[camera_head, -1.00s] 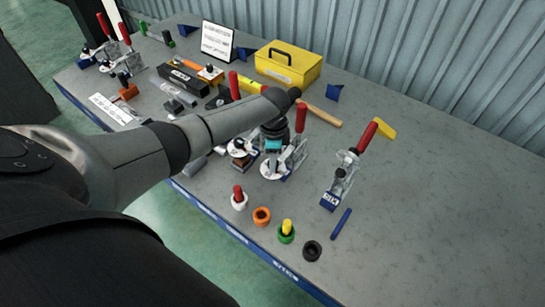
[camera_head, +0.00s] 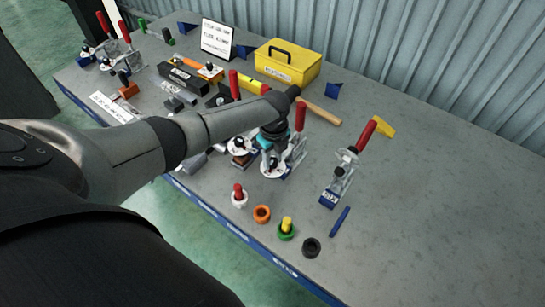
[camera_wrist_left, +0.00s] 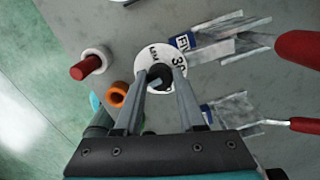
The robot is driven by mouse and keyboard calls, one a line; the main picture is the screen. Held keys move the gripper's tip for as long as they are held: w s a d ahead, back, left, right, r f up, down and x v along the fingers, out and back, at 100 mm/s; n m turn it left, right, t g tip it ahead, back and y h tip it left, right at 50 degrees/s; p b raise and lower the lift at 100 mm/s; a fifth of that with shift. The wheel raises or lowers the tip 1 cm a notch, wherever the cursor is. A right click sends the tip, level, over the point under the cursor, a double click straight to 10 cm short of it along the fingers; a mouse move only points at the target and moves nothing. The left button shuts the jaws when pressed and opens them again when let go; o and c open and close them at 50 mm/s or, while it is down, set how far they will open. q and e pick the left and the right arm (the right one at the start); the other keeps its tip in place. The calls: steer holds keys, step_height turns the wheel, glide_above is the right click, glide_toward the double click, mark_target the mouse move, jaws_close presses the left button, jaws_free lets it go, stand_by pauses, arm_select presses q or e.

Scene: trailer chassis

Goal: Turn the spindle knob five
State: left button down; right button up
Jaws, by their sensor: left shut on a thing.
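A round white dial plate (camera_wrist_left: 146,60) with dark markings lies on the table, with a dark knob (camera_wrist_left: 159,73) at its middle. The dial plate also shows in the head view (camera_head: 266,171), partly covered by my gripper. My left gripper (camera_wrist_left: 159,80) points down over the dial, its two fingers on either side of the knob and shut on it. In the head view my left gripper (camera_head: 271,158) hides the knob. A blue label beside the dial in the wrist view is only partly readable. My right gripper is not in view.
Toggle clamps with red handles stand close by, one right of the gripper (camera_head: 340,178). A white ring with a red peg (camera_head: 239,196), an orange ring (camera_head: 262,214), a green ring with a yellow peg (camera_head: 286,230) and a black ring (camera_head: 311,248) line the front edge.

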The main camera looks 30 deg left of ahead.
mark_target(273, 164)
arm_select(q)
steer(key=shift+m, duration=1.1)
steer(key=c, duration=0.5)
jaws_free()
step_height(273, 164, up, 15)
steer(key=p, duration=0.1)
steer(key=shift+s+d+p, duration=0.3)
steer(key=shift+s+d, duration=0.1)
steer(key=shift+s, duration=0.05)
